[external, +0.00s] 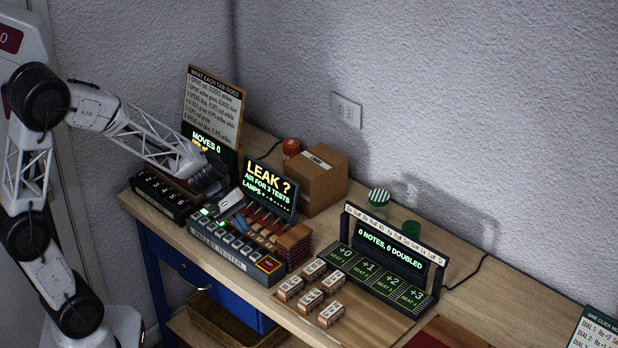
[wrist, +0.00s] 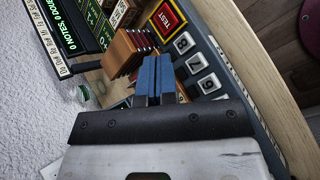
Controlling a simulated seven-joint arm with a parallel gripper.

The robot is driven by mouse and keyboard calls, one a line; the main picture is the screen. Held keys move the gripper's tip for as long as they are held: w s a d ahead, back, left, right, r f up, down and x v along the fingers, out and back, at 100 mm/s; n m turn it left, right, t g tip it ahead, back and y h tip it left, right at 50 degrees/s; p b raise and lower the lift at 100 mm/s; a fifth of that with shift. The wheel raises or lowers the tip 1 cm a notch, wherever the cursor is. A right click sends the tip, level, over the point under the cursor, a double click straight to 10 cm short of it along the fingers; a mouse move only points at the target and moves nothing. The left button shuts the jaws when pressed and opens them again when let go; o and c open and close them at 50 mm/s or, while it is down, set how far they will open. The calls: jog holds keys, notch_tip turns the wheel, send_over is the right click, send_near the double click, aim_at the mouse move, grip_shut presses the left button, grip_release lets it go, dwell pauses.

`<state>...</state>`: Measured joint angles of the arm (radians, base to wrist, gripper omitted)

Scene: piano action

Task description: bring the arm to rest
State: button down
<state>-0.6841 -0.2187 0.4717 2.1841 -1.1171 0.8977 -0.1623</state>
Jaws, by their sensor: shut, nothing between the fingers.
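My arm reaches in from the left in the external view. My gripper (external: 241,224) points down over the pallet tester (external: 238,252), a dark console with a row of square buttons. In the wrist view my gripper (wrist: 154,75) shows two blue fingers pressed together with nothing between them. Past the fingertips are brown wooden blocks (wrist: 122,50), the red TEST button (wrist: 167,20) and numbered keys (wrist: 195,63). Whether the fingertips touch the console is unclear.
A "LEAK ?" display (external: 270,186) stands close behind my gripper. A cardboard box (external: 318,180), an instruction board (external: 213,108) and a seat display (external: 390,250) stand on the wooden bench. Several small labelled blocks (external: 310,300) lie on a tray. Open space lies above the bench.

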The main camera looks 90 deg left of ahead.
jog(key=shift+d, duration=0.1)
jog(key=s+d+r+m+g+y, duration=0.2)
jog(key=s+d+r+m, duration=0.5)
jog(key=d, duration=0.5)
jog(key=s+d+r+m+g+y, duration=0.2)
jog(key=s+d+r+m, duration=0.4)
jog(key=s+d+m, duration=0.5)
jog(key=shift+s+d+r+m+g+y, duration=0.35)
jog(key=shift+s+m+y, duration=0.3)
jog(key=shift+y, duration=0.25)
